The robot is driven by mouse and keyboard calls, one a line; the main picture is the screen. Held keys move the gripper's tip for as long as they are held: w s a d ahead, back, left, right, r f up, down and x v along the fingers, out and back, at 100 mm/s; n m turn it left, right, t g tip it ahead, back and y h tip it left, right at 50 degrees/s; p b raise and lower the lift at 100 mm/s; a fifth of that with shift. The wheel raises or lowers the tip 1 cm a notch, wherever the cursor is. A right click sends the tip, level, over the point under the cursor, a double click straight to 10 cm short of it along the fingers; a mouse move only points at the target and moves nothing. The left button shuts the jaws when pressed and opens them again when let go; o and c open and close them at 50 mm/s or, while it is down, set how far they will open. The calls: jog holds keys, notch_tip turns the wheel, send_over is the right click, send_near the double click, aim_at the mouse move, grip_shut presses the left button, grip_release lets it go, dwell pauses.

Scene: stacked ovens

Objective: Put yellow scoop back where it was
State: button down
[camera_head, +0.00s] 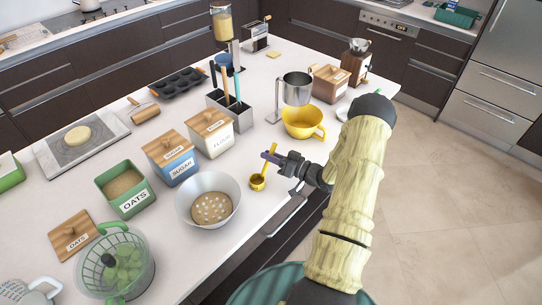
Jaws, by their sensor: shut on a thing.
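The yellow scoop (258,180) is at the front edge of the white island, just right of the metal bowl. Its handle runs up and to the right, and its round cup points down toward the counter. My gripper (271,157) is shut on the handle of the yellow scoop, coming in from the right. Whether the cup touches the counter or hangs just above it I cannot tell. The inside of the cup looks brownish, but it is too small to make out.
The metal bowl (190,207) with pale contents stands left of the scoop. A yellow measuring cup (300,130) and steel cup stand (280,112) are beyond my gripper. The front edge near the scoop has some free counter.

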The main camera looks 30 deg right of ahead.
jog(key=c, duration=1.3)
grip_release()
jog(key=shift+r, duration=0.2)
jog(key=shift+s+d+f, duration=0.15)
jog(key=shift+s+d, duration=0.05)
jog(key=shift+s, duration=0.1)
jog(key=b+v, duration=0.3)
jog(key=v, duration=0.7)
jog(key=shift+s+d+f+b, duration=0.1)
jog(key=shift+b, duration=0.2)
jog(key=shift+s+d, duration=0.25)
jog(key=shift+s, duration=0.2)
